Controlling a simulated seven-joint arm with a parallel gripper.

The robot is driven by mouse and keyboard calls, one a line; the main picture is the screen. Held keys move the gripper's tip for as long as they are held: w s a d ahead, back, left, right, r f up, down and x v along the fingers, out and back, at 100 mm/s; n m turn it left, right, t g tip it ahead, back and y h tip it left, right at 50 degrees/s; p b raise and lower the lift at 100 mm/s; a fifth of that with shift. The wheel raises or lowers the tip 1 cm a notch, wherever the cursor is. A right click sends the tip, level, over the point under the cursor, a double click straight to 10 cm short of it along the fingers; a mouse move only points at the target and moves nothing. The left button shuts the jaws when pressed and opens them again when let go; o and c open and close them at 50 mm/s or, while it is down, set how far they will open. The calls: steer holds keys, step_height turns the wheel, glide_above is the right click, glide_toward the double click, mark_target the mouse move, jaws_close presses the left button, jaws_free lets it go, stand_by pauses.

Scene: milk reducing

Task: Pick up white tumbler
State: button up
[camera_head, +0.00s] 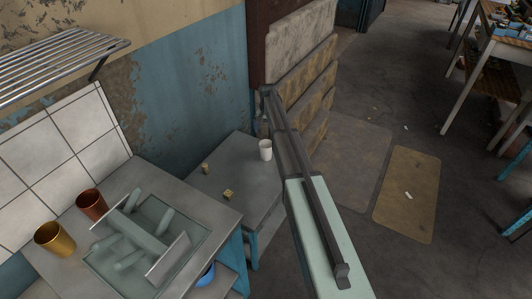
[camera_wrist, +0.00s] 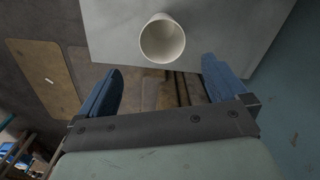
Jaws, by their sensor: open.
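A white tumbler (camera_head: 265,150) stands upright at the right part of the low grey table. In the wrist view the white tumbler (camera_wrist: 163,42) is at the top centre, seen from above into its open, seemingly empty mouth. My gripper (camera_wrist: 160,64) is open, its two blue fingers spread wide with nothing held between them. The tumbler shows just beyond the fingertips, centred between them and apart from both. In the head view I cannot make out the fingers clearly.
The grey table (camera_head: 230,160) also bears two small yellowish blocks (camera_head: 228,194) (camera_head: 205,168). A taller counter at the left holds a red cup (camera_head: 91,204) and a gold cup (camera_head: 54,238). A blue wall is behind. Open floor with a brown mat (camera_head: 408,195) lies right.

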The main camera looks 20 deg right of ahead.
glide_toward(266, 147)
step_height(266, 147, down, 2)
steer(key=s, duration=0.2)
steer(key=shift+s+a+f, duration=0.1)
steer(key=shift+f, duration=0.85)
steer(key=shift+s+a+f, duration=0.15)
steer(key=shift+f, duration=0.8)
steer(key=shift+s+a+f, duration=0.1)
steer(key=shift+f, duration=0.85)
steer(key=c, duration=1.1)
